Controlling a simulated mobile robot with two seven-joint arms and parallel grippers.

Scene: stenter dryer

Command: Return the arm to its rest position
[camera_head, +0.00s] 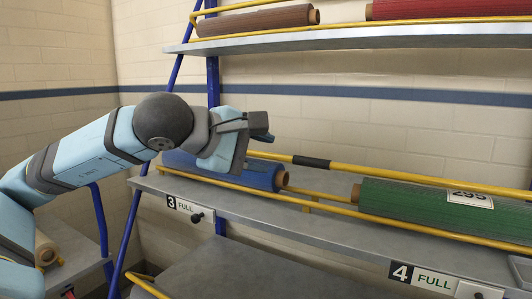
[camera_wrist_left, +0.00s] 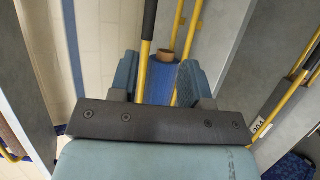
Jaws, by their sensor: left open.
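My left arm reaches in from the left in the head view, bent at a dark round joint. Its left gripper (camera_head: 262,130) is in front of the wall, above the blue roll (camera_head: 235,171) on the middle shelf. In the left wrist view the two blue-grey fingers of the left gripper (camera_wrist_left: 160,75) stand apart with nothing held between them. The blue roll (camera_wrist_left: 160,88) shows beyond the gap, with its brown core end. Part of the blue roll is hidden behind the gripper in the head view. My right gripper is not in view.
Yellow rails (camera_head: 360,171) run along the middle shelf (camera_head: 320,221). A green roll (camera_head: 430,209) lies to the right. The upper shelf (camera_head: 350,39) holds brown (camera_head: 255,20) and red (camera_head: 440,9) rolls. A blue post (camera_head: 212,75) stands behind the gripper.

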